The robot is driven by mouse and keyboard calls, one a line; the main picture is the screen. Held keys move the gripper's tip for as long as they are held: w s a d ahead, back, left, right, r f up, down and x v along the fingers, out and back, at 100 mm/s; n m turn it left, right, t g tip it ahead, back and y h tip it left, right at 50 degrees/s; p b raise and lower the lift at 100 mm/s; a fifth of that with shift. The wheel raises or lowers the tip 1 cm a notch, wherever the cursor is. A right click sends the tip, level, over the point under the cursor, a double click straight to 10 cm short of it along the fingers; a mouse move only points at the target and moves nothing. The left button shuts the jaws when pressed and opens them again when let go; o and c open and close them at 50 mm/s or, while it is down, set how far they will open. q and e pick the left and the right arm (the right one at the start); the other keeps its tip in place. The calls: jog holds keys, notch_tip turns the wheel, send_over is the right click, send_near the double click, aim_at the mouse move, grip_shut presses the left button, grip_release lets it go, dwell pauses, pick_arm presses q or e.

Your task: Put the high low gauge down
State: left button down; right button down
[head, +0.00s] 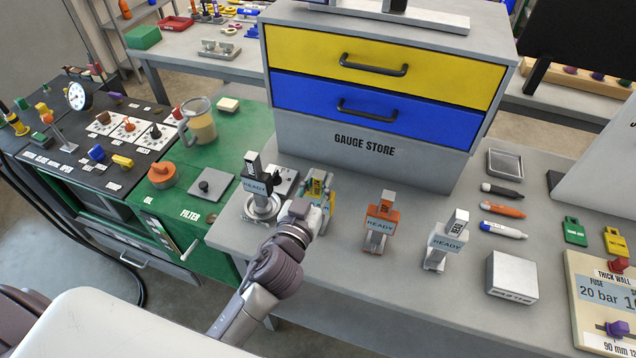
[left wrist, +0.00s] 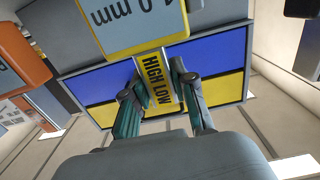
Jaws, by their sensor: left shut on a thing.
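The high low gauge (head: 319,185) has a yellow label and a pale body. My left gripper (head: 322,200) is shut on it, in front of the gauge store, between the black gauge and the orange gauge. In the left wrist view the fingers (left wrist: 155,95) close on either side of the yellow "HIGH LOW" label (left wrist: 156,76), and a pale plate reading "4.0 mm" (left wrist: 125,22) extends past it. I cannot tell whether its base touches the grey bench (head: 340,260). My right gripper is not in view.
A black gauge (head: 256,178) on a round base stands left; an orange gauge (head: 382,215) and a white gauge (head: 446,238) stand right. The gauge store (head: 380,150) with yellow and blue drawers rises behind.

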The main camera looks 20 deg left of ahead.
pick_arm(q)
jog(key=shift+s+r, duration=0.1)
jog(key=shift+s, duration=0.05)
jog(key=shift+s+d, duration=0.15)
jog(key=c, duration=1)
grip_release()
jog(key=shift+o, duration=0.3)
jog(key=shift+f, duration=0.2)
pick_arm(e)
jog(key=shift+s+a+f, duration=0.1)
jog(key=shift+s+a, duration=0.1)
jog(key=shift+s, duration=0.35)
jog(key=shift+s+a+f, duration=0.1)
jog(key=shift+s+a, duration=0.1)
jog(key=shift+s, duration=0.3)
pick_arm(q)
jog(key=shift+r, duration=0.15)
jog(key=shift+r, duration=0.25)
jog(key=s+b, duration=0.4)
jog(key=s, duration=0.8)
jog(key=shift+a, duration=0.3)
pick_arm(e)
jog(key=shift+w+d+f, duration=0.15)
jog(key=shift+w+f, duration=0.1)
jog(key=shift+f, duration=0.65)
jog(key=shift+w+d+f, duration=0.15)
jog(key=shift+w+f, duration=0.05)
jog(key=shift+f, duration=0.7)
